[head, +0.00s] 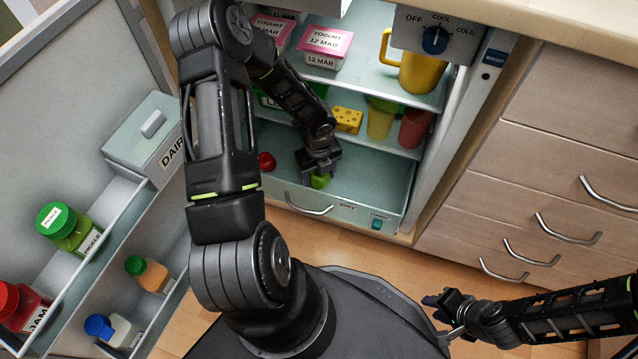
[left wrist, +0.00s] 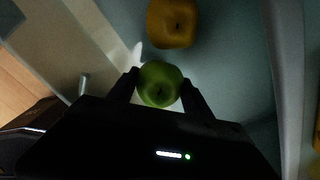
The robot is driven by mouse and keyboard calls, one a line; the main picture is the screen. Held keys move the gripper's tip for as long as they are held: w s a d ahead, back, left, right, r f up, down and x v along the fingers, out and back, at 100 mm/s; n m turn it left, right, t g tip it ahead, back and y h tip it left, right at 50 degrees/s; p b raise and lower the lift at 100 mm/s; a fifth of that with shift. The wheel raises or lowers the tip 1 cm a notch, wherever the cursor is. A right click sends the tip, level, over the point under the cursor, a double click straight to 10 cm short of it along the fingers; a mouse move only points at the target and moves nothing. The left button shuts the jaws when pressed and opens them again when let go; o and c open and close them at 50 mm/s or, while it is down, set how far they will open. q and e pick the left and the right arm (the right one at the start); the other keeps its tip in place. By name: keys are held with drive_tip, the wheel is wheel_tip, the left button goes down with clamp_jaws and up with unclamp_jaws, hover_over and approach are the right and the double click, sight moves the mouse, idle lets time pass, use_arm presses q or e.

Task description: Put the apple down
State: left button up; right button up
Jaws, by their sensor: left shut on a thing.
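A green apple (head: 320,181) is between the fingers of my left gripper (head: 320,170), low in the bottom drawer (head: 375,190) of the open fridge. In the left wrist view, both fingers lie along the sides of the apple (left wrist: 160,84), and the gripper is shut on it. I cannot tell whether the apple touches the drawer floor. My right gripper (head: 440,303) is outside the fridge at the lower right, away from the apple; its fingers are too small and dark to read.
A red round item (head: 266,162) lies in the drawer, left of my gripper. The left wrist view shows a yellow-orange fruit (left wrist: 172,22) near the apple. Cheese (head: 347,119) and cups (head: 414,128) stand on the shelf above. The open fridge door (head: 85,90) is on the left.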

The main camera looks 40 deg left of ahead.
sight(319, 183)
use_arm(q)
drive_tip(key=shift+f+b, duration=0.85)
drive_tip(key=shift+f, duration=1)
drive_tip(key=o, duration=1.5)
drive_tip(key=shift+f, duration=0.1)
wheel_tip(319, 183, up, 12)
drive_tip(key=p, duration=0.5)
drive_tip(key=shift+f, duration=0.25)
drive_tip(key=shift+r, duration=0.4)
